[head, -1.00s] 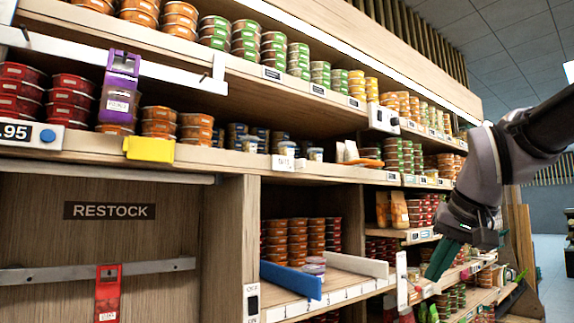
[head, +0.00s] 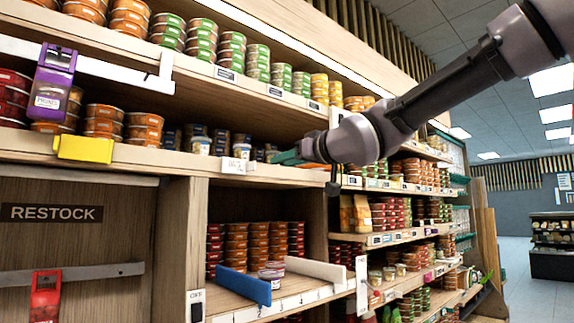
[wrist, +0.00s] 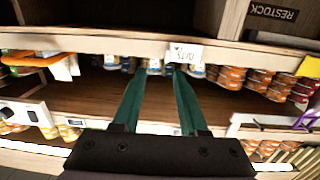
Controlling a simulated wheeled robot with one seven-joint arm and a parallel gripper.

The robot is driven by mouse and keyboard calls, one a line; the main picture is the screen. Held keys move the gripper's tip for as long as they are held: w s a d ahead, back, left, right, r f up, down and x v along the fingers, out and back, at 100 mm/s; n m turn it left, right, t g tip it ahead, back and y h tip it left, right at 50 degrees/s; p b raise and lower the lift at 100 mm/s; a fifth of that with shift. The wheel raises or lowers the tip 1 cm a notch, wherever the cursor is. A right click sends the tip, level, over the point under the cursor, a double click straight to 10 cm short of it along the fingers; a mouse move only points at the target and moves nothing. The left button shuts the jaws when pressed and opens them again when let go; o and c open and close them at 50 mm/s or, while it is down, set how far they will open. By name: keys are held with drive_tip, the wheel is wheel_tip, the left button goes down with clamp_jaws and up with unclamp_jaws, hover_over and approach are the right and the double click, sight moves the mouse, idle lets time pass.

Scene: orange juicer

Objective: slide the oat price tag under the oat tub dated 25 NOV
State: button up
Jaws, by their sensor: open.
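The white oat price tag (head: 233,165) hangs at the front edge of the middle shelf. Its upside-down "OATS" lettering shows in the wrist view (wrist: 187,52). Small pale oat tubs stand just behind that edge: one (head: 200,146) is left of the tag and another (head: 241,150) is just above it. Tubs also show by the tag in the wrist view (wrist: 197,70). Their dates are too small to read. My gripper (head: 285,157) has green fingers, open and empty, to the right of the tag; the wrist view shows the fingers apart (wrist: 157,80), pointing toward the shelf edge.
A yellow clip (head: 83,148) and a purple dispenser (head: 52,85) sit on the shelf edge at left. Stacked orange tins (head: 145,127) stand left of the oat tubs. Below, a bay holds a blue divider (head: 244,286) and a white divider (head: 302,268). The aisle at right is open.

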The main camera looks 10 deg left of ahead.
sight(255, 163)
drive_tip(key=shift+n+y, duration=0.3)
drive_tip(key=shift+y, duration=0.1)
drive_tip(key=x, duration=1.1)
drive_tip(key=shift+s+a+r, duration=0.35)
drive_tip(key=shift+s+a, duration=0.05)
clamp_jaws()
idle(0.4)
